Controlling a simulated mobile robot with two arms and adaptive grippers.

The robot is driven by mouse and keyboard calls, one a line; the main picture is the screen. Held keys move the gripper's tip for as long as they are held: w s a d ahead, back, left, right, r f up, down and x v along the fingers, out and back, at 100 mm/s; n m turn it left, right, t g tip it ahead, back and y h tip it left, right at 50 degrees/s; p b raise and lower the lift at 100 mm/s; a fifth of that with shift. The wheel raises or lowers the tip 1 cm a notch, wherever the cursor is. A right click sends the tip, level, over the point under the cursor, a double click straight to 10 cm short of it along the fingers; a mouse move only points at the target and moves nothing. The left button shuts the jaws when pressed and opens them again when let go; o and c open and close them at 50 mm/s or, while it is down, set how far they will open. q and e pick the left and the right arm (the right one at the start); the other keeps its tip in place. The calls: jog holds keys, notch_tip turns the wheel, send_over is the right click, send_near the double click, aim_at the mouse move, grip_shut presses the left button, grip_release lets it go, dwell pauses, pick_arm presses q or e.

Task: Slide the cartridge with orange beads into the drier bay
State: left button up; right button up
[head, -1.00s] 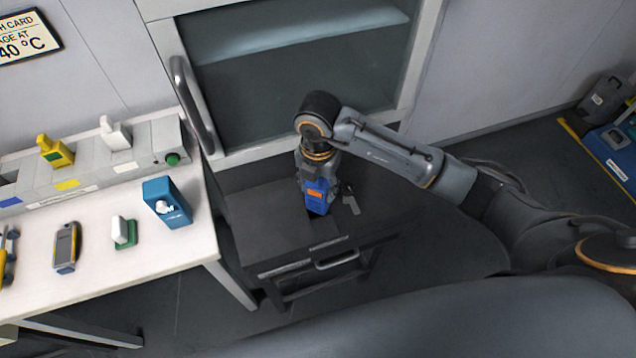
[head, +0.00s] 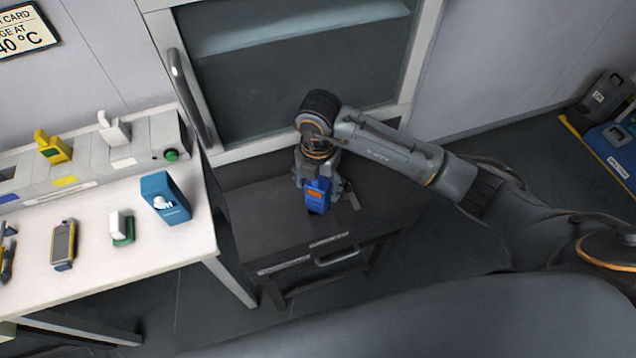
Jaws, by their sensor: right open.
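A blue cartridge-like piece with an orange window (head: 317,194) is at the dark cabinet (head: 265,225), low in front of my right gripper (head: 320,190). My right gripper points down at it and is open. The arm hides much of the contact, so I cannot tell whether they touch. I cannot tell for sure which opening is the drier bay, or how deep the blue piece sits. My left gripper is not in view.
The white table (head: 130,245) at left holds a blue box with white contents (head: 165,197), a green-and-white block (head: 121,227) and a yellow-grey handheld device (head: 64,245). A grey bay row (head: 85,174) behind holds yellow and white pieces. A glass-fronted door (head: 290,75) stands behind the cabinet.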

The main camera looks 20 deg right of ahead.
jog(key=shift+r, duration=0.2)
notch_tip(320, 180, up, 13)
jog(key=shift+f, duration=0.1)
dwell(0.5)
